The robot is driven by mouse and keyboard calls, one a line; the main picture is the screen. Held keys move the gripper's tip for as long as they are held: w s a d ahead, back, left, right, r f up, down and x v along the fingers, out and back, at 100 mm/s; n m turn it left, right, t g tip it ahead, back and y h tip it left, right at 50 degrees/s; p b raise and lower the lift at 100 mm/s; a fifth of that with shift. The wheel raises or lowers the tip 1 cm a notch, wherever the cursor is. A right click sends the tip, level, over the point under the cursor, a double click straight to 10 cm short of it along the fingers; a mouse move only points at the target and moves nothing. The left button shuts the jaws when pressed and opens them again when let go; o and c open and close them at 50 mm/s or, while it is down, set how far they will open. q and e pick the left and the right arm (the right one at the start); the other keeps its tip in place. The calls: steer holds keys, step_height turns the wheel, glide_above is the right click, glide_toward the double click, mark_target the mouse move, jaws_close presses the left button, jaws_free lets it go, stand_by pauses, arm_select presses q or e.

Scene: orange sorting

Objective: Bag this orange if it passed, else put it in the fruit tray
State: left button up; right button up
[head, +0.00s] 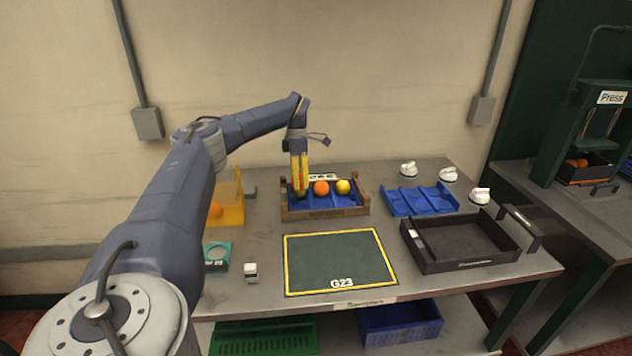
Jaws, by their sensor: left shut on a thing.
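My left gripper (300,182) points down over the left part of the wooden fruit tray (326,212) with a blue liner. I cannot make out a pass mark on any orange. My right gripper is out of view.
A dark mat marked G23 (340,262) lies clear in front of the tray. A blue divided tray (420,200), white-knobbed items (480,195) and an empty black tray (455,240) are right. A teal device (217,257) and small white block (251,272) stand front left.

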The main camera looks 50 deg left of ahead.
arm_select(q)
glide_above(300, 209)
steer(key=shift+w+a+x, duration=0.15)
steer(key=shift+a+x, duration=0.05)
steer(key=shift+x, duration=0.85)
steer(key=shift+w+a+x, duration=0.15)
steer(key=shift+x, duration=0.9)
steer(key=shift+w+a+x, duration=0.15)
steer(key=shift+a+x, duration=0.05)
steer(key=shift+x, duration=1.75)
steer(key=shift+a+f, duration=0.15)
steer(key=o, duration=1.1)
steer(key=shift+o, duration=0.9)
steer(key=o, duration=0.3)
steer(key=shift+a, duration=0.1)
steer(key=shift+o, duration=0.5)
steer(key=shift+o, duration=0.2)
steer(key=shift+r, duration=0.2)
